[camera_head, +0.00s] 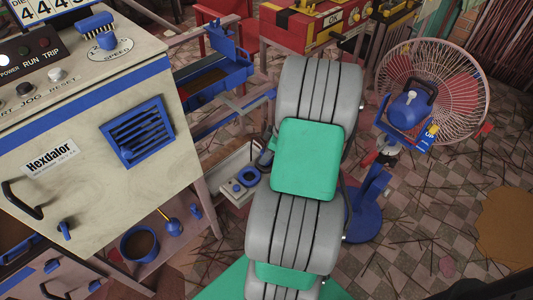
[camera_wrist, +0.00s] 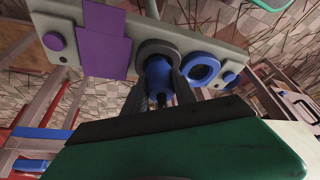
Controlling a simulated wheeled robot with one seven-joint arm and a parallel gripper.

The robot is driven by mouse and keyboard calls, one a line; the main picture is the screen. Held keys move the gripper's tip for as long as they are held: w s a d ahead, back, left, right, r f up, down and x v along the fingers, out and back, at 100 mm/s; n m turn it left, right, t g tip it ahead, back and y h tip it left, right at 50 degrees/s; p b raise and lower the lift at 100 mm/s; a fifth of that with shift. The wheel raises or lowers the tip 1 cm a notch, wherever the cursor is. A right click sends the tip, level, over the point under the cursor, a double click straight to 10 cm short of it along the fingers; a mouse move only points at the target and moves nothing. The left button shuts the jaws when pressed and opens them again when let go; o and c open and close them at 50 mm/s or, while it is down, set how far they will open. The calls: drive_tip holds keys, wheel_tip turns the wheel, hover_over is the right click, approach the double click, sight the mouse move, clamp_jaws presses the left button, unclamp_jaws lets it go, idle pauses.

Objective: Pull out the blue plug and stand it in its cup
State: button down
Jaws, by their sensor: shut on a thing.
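In the wrist view, my gripper (camera_wrist: 160,82) is shut on the blue plug (camera_wrist: 157,72), with a dark finger on each side. The plug lines up with a dark grey ring (camera_wrist: 148,47) on a pale bar (camera_wrist: 125,20). I cannot tell whether its far end is inside the ring or clear of it. A blue ring-shaped cup (camera_wrist: 203,68) sits right of the plug on the bar and looks empty. In the head view, this blue ring (camera_head: 248,176) shows left of my arm; my gripper (camera_head: 266,156) is mostly hidden behind the arm.
The bar also carries a purple plate (camera_wrist: 103,40), a purple knob (camera_wrist: 53,41) and a blue knob (camera_wrist: 229,77). A pale cabinet (camera_head: 75,130) stands left. A blue pot (camera_head: 139,244) with brown contents is low at left. A fan (camera_head: 432,95) stands right.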

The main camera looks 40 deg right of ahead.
drive_tip(key=shift+f+b, duration=0.3)
drive_tip(key=shift+f, duration=0.2)
drive_tip(key=c, duration=0.9)
unclamp_jaws()
